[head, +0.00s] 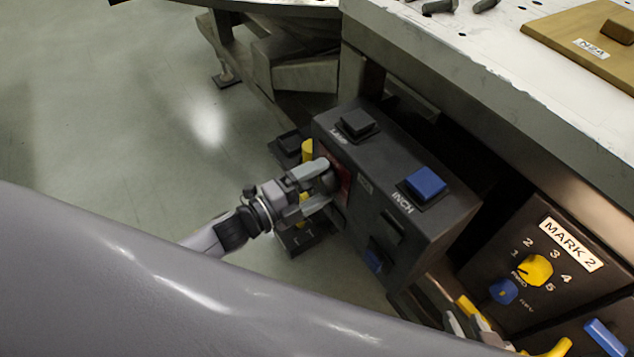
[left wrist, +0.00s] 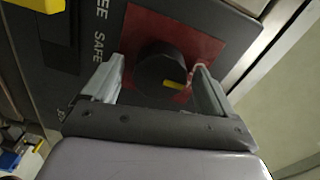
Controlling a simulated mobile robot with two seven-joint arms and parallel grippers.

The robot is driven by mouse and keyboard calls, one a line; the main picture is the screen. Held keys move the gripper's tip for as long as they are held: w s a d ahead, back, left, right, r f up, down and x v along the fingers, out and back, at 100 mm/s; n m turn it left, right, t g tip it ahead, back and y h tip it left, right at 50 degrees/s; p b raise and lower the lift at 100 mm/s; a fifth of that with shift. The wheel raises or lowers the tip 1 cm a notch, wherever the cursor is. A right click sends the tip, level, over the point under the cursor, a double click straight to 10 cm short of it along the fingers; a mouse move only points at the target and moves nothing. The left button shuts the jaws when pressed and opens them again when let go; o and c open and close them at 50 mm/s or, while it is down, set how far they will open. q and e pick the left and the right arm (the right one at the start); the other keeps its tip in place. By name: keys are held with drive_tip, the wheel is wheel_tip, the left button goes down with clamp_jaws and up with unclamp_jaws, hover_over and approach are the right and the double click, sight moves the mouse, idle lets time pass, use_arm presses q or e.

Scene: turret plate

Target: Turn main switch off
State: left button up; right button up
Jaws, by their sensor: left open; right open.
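The main switch appears to be the round black knob (left wrist: 162,72) with a yellow mark, on a red plate (left wrist: 205,47) next to the word SAFE. In the left wrist view the mark is at the knob's lower right. My left gripper (left wrist: 155,88) is open, with one finger on each side of the knob; I cannot tell whether they touch it. In the head view my left gripper (head: 325,182) reaches the red plate (head: 344,186) on the side of the dark control box (head: 400,225), and its fingers partly hide the knob.
The box top has a black button (head: 357,123) and a blue INCH button (head: 426,184). A MARK 2 panel (head: 515,240) with a yellow knob (head: 535,269) stands at the right. A worktable (head: 480,70) is behind. The floor (head: 120,120) at left is clear.

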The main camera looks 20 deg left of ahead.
use_arm(q)
drive_tip(key=v, duration=0.7)
idle(0.6)
drive_tip(key=s+f+n+g+y, duration=0.25)
drive_tip(key=s+n+y, duration=0.2)
drive_tip(key=n, duration=0.55)
drive_tip(key=s+f+n+g+y, duration=0.1)
drive_tip(key=s+f+n+y, duration=0.4)
drive_tip(key=n, duration=0.6)
wheel_tip(320, 180, up, 12)
drive_tip(key=s+a+p, duration=0.2)
drive_tip(key=p, duration=1.2)
drive_tip(key=shift+h, duration=0.35)
drive_tip(key=shift+s+r, duration=0.15)
